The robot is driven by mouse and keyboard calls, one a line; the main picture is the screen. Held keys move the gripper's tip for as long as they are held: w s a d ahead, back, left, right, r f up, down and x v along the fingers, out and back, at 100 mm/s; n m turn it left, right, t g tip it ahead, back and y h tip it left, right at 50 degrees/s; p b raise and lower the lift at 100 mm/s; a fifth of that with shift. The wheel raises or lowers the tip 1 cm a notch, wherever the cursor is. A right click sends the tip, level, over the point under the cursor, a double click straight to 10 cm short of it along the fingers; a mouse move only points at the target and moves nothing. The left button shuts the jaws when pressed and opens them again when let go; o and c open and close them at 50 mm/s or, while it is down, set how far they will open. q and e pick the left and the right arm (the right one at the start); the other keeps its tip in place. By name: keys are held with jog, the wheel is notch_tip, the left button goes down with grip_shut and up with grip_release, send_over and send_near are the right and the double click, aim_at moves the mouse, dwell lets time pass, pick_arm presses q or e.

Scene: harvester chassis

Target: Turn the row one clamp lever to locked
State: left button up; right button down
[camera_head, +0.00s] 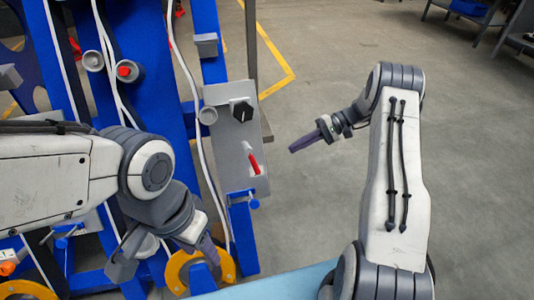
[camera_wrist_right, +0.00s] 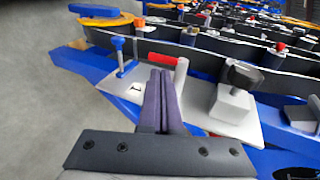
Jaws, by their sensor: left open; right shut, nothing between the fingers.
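A red-handled lever (camera_head: 253,162) sits on a light grey panel (camera_head: 228,160) fixed to the blue frame; I take it to be the clamp lever. In the right wrist view the red handle (camera_wrist_right: 162,60) lies sideways from a pale post, just beyond my fingertips. My right gripper (camera_head: 296,147) is shut and empty, to the right of the panel and apart from it in the head view. It also shows in the wrist view (camera_wrist_right: 160,78), its tips partly overlapping the lever. Whether they touch cannot be told. My left gripper (camera_head: 168,255) is open and empty at lower left.
A black knob (camera_head: 242,110) sits above the lever on the panel, and a small blue T-handle (camera_head: 252,202) is below. A yellow-orange ring (camera_head: 228,266) lies near my left gripper. White hoses run down the blue frame.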

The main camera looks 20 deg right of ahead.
jog(key=d+t, duration=0.1)
jog(key=d, duration=0.3)
jog(key=y+b, duration=0.1)
send_near(254, 163)
jog(key=a+f, duration=0.3)
jog(key=a, duration=0.2)
jog(key=shift+a+f+m+t, duration=0.15)
jog(key=shift+f+m+t, duration=0.15)
jog(key=shift+m, duration=0.1)
jog(key=shift+s+a+f+m+t+y+b, duration=0.4)
jog(key=shift+a+f+t+y, duration=0.15)
jog(key=shift+a+t+y, duration=0.05)
